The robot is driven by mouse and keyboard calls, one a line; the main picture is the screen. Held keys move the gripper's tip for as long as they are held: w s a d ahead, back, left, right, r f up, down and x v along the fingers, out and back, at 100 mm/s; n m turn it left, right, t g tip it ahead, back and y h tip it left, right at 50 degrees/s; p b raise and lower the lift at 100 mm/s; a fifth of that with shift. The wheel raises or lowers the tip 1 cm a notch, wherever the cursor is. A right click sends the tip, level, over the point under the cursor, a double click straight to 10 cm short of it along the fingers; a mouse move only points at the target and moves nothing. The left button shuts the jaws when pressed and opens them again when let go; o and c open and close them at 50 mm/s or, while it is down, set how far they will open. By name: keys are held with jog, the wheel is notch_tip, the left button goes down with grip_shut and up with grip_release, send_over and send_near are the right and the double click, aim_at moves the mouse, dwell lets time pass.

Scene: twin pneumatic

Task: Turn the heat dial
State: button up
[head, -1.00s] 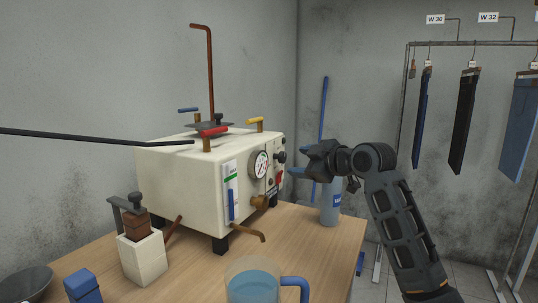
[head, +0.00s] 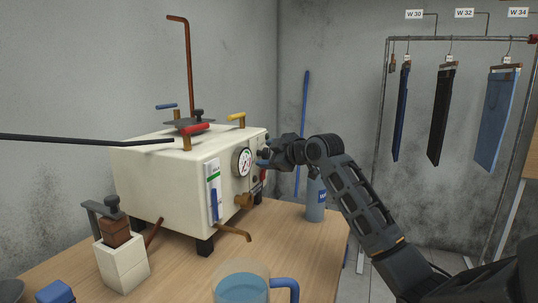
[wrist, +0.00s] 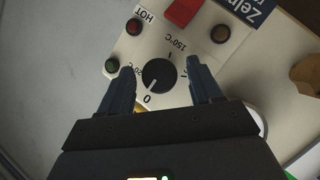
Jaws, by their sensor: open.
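The heat dial is a round black knob (wrist: 157,75) with a white pointer line, on the cream front panel with temperature marks around it, "0" and "150°C" among them. The pointer line is toward the "0". My gripper (wrist: 158,82) is open in the wrist view, with one blue finger on each side of the dial. I cannot tell whether the fingers touch it. In the head view my gripper (head: 264,158) is at the right end of the machine's front, and the dial is hidden behind it. The cream machine (head: 150,180) stands on the wooden table.
A pressure gauge (head: 242,162) and a brass fitting (head: 243,201) are left of my gripper. A blue bottle (head: 315,202) stands behind my arm. A jug of blue liquid (head: 240,287) is at the table's front. A red switch (wrist: 183,12) and small lamps surround the dial.

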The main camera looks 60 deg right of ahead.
jog(key=shift+c, duration=0.5)
jog(key=c, duration=0.9)
jog(key=shift+c, duration=0.2)
jog(key=shift+r+p, duration=0.15)
jog(key=shift+p, duration=0.25)
jog(key=m+p, duration=0.1)
jog(key=m+y+p, duration=0.1)
jog(key=p, duration=0.1)
jog(key=shift+r+g+y, duration=0.25)
jog(key=shift+g+y, duration=0.05)
jog(key=m+y+p, duration=0.1)
jog(key=p, duration=0.1)
jog(key=m+y+p, duration=0.1)
jog(key=p, duration=0.2)
jog(key=shift+d+m+g+y, duration=0.2)
jog(key=shift+m+g+y, duration=0.2)
jog(key=m+y+p, duration=0.2)
jog(key=p, duration=0.1)
jog(key=shift+d+p, duration=0.15)
jog(key=shift+p, duration=0.15)
jog(key=shift+d+f+m+y+p, duration=0.1)
jog(key=shift+f+m+y+p, duration=0.1)
jog(key=shift+m+y+p, duration=0.9)
jog(key=shift+g+y, duration=0.3)
jog(key=shift+y, duration=0.1)
